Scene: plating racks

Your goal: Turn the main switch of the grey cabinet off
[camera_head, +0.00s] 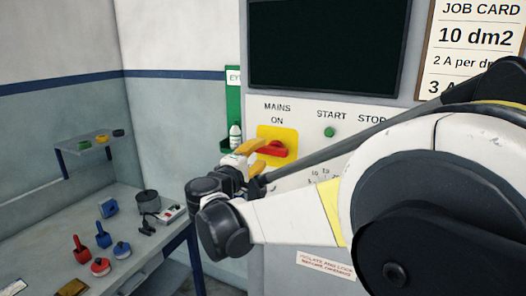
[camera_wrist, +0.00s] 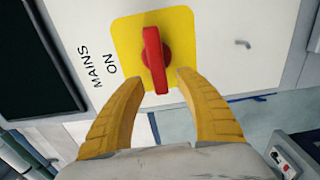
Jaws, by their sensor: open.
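The main switch is a red handle (camera_head: 272,150) on a yellow plate (camera_head: 290,135) on the front of the grey cabinet (camera_head: 256,220), below the words MAINS and ON. In the head view the handle lies roughly level, its left part hidden by a finger. In the wrist view, which is turned on its side, the whole red handle (camera_wrist: 155,55) shows on the yellow plate (camera_wrist: 182,25). My gripper (camera_head: 260,153) is open, its yellow fingers pointing at the switch. In the wrist view my gripper (camera_wrist: 160,80) has a fingertip each side of the handle's near end; contact cannot be told.
A green START button (camera_head: 329,132) sits right of the switch, with STOP lettering beside it. A dark screen (camera_head: 325,45) and a job card (camera_head: 470,50) are above. A bottle (camera_head: 235,136) stands on a green holder at left. A bench (camera_head: 130,262) with several tools is lower left.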

